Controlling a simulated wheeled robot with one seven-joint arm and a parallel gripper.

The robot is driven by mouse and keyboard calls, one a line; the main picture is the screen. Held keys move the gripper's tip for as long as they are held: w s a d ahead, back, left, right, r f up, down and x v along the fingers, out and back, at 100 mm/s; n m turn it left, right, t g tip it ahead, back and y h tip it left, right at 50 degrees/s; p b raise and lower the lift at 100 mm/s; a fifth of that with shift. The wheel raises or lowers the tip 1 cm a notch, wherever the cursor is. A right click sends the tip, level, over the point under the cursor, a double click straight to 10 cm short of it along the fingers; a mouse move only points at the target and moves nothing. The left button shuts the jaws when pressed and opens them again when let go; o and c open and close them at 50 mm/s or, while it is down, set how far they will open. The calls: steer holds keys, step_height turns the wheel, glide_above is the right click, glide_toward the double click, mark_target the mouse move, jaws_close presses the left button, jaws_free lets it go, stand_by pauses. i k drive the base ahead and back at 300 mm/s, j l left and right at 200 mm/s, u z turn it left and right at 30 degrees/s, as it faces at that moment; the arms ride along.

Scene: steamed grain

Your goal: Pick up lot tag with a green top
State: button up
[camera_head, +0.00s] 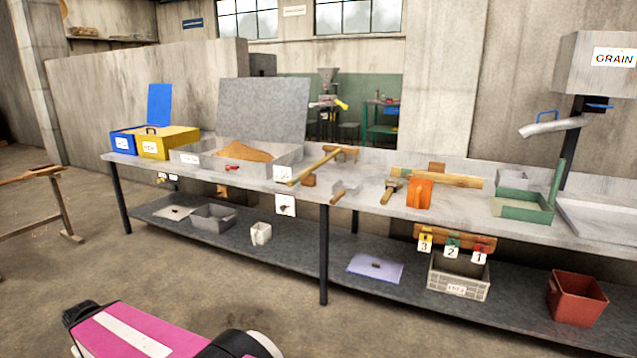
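The lot tag with a green top (452,247) hangs in the head view below the front edge of the long grey table, right of centre. It is white with a black 2 and sits in the middle of a row. A yellow-topped tag (425,243) with a 3 hangs to its left. A red-topped tag (480,251) with a 1 hangs to its right. They hang from a wooden rack (438,233). My pink arm shows at the bottom left, well away from the tags. My gripper is not visible.
A grey crate (457,280) stands on the lower shelf (405,305) just below the tags. A red bin (577,298) is to its right. The floor in front is largely clear.

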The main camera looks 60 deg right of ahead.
mark_target(451, 252)
steer(key=z, duration=3.4)
